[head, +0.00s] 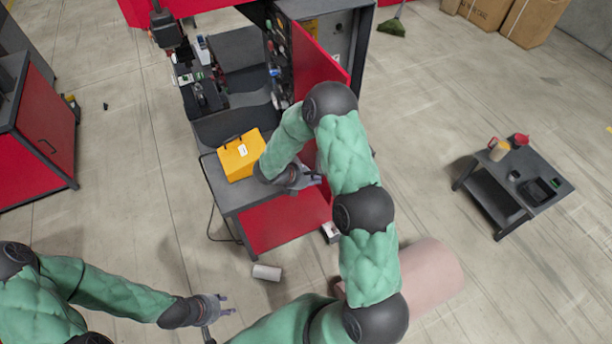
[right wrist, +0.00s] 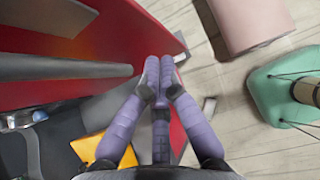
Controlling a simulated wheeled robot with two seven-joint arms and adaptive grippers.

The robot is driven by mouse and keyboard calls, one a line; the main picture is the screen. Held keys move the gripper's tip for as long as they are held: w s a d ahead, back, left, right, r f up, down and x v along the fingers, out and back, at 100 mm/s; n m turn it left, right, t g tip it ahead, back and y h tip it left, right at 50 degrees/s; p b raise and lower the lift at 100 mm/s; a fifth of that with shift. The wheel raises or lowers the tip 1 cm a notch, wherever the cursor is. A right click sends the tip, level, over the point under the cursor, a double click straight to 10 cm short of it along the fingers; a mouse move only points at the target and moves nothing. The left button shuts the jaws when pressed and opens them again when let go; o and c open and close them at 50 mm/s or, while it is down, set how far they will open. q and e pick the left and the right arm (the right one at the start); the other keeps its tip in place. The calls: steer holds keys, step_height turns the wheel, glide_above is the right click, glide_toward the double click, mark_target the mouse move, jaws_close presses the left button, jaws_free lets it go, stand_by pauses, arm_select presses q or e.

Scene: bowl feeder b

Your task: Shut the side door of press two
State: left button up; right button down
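The press (head: 282,45) stands at the top middle of the head view, dark grey and red. Its red side door (head: 316,65) stands open, swung out from the cabinet. A red panel that seems to be this door (right wrist: 125,35) fills the upper middle of the right wrist view. My right gripper (head: 316,180) is below the door, above the low bench; its fingers (right wrist: 158,72) converge, with nothing visible between them. I cannot tell whether they touch red metal. My right arm hides the door's lower part. My left gripper (head: 228,304) is open and empty over the floor.
A yellow box (head: 241,155) sits on the low bench (head: 217,183) in front of the press. A white cylinder (head: 267,272) and a large pink roll (head: 430,278) lie on the floor. A small dark table (head: 545,200) stands right. Floor right of the door looks clear.

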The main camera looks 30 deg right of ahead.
steer(key=d+p, duration=0.1)
steer(key=d, duration=0.2)
steer(key=shift+s+d, duration=0.15)
steer(key=shift+d, duration=0.25)
steer(key=shift+d, duration=0.1)
